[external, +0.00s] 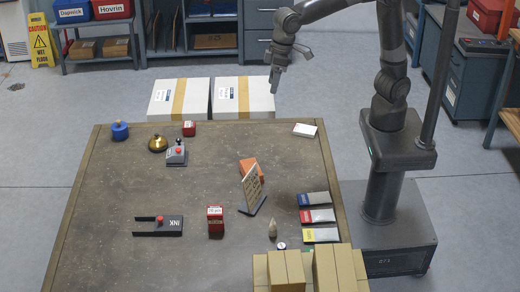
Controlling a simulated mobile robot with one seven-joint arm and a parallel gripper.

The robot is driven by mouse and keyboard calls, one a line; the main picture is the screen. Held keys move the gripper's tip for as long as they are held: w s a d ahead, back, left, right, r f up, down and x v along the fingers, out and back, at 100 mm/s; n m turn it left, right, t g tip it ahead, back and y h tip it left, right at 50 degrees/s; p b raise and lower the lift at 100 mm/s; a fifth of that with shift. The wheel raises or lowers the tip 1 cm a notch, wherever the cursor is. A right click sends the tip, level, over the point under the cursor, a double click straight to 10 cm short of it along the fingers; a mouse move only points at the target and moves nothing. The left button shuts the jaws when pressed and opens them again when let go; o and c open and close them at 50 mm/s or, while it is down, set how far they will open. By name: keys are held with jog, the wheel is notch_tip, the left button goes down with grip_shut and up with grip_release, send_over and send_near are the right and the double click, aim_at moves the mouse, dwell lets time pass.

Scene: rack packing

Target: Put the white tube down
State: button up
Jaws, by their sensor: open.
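My gripper (273,82) hangs pointing down beyond the far edge of the table (110,220), above the floor side and close to a white box. No object shows between its fingers. I cannot make out a thing that is clearly a white tube. My gripper is well away from all three.
Cardboard boxes (285,270) stand at the near right corner. A rack-like stand (252,190), an orange block (248,165), a red box (215,219) and a black INK holder (172,225) stand on the table. A white block (305,129) lies at the far right. The left front is clear.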

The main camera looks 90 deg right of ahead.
jog(key=s+d+r+t, duration=0.1)
jog(key=s+d+r, duration=0.1)
jog(key=s+d, duration=1.1)
jog(key=s+d+f+t, duration=0.1)
jog(key=s+d+f, duration=0.2)
jog(key=s+d, duration=0.2)
jog(key=s+d+f+t+h, duration=0.1)
jog(key=s+d+f, duration=0.1)
jog(key=s+d, duration=0.3)
jog(key=shift+s+d+f, duration=0.2)
jog(key=shift+s+f, duration=0.2)
jog(key=shift+s, duration=0.3)
